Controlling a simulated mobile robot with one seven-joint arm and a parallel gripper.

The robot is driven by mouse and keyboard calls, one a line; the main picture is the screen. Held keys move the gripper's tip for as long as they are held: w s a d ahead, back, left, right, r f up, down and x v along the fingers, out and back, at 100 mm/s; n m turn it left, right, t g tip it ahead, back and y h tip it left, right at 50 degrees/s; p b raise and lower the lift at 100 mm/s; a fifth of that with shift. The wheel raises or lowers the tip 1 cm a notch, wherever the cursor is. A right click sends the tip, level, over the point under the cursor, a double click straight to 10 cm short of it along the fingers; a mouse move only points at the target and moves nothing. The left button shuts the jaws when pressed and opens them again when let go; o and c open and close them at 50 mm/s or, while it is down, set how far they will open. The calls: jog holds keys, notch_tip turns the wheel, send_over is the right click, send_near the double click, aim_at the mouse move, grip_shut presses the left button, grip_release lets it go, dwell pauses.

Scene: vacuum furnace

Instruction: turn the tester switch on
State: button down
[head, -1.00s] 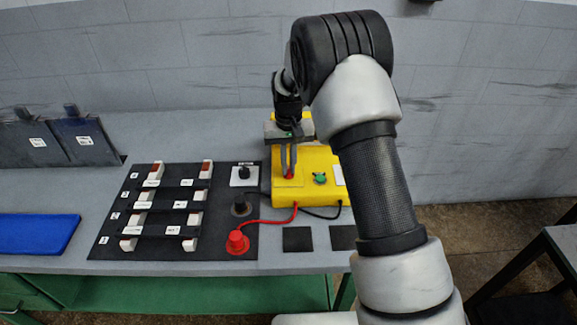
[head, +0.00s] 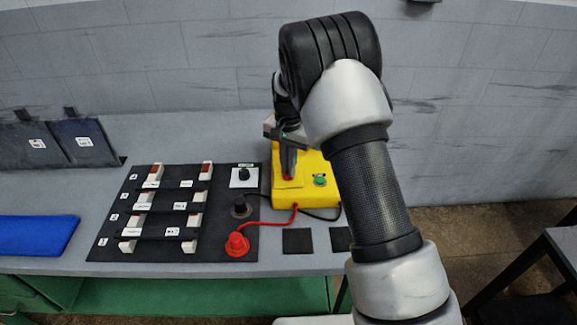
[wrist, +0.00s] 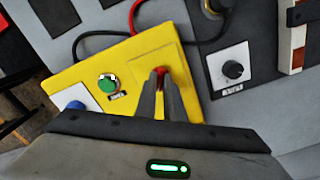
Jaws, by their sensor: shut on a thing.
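The tester is a yellow box (head: 315,180) on the bench, also seen in the wrist view (wrist: 75,70). My gripper (head: 288,172) points down over its left part, and its fingers (wrist: 160,82) are shut on a small red switch (wrist: 160,70) on the box top. The fingers hide most of the switch; a bit of red shows in the head view (head: 287,178). A green knob (head: 320,180) sits to its right on the box, over a small label in the wrist view (wrist: 108,84).
Left of the tester, a black board (head: 111,240) bears several white blocks and a black knob on a white plate (head: 243,184). A red plug (head: 237,245) and black socket (head: 240,207) have cables to the tester. A blue mat (head: 35,235) lies far left.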

dwell(0.4)
jog(key=c, duration=1.9)
grip_release()
jog(key=shift+o, duration=0.2)
notch_tip(320, 180, up, 18)
jog(key=shift+f, duration=0.2)
